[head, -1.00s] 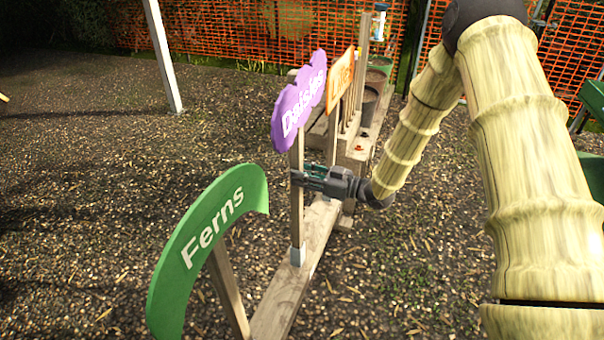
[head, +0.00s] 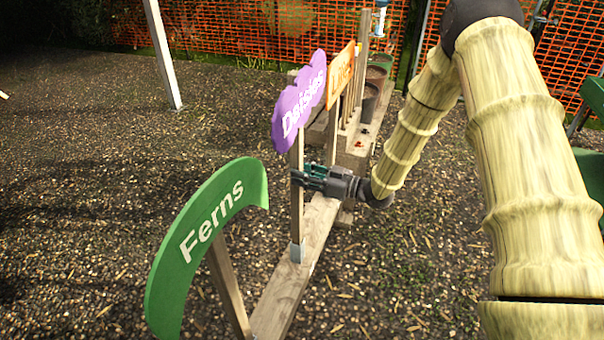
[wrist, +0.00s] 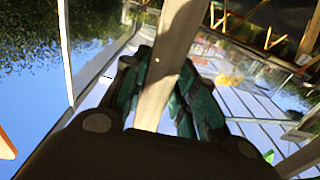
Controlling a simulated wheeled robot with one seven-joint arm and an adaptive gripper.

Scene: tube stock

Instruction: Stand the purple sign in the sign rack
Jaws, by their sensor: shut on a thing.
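The purple sign (head: 297,103), a cloud-shaped board lettered "Daisies" on a wooden post, stands upright over the sign rack (head: 277,298), a long wooden beam. A pale metal piece (head: 297,250) shows at the post's foot on the beam; how deep the post sits cannot be told. My gripper (head: 307,178) is shut on the post below the board. In the wrist view the post (wrist: 172,60) runs between the fingers (wrist: 160,95). The green "Ferns" sign (head: 205,240) stands at the near end of the rack, and the orange sign (head: 340,77) stands behind the purple one.
A wooden bench (head: 355,150) with several posts and pots (head: 370,100) stands beyond the rack. An orange mesh fence (head: 225,32) runs along the back. A white post (head: 163,55) stands at the left. The gravel left of the rack is clear.

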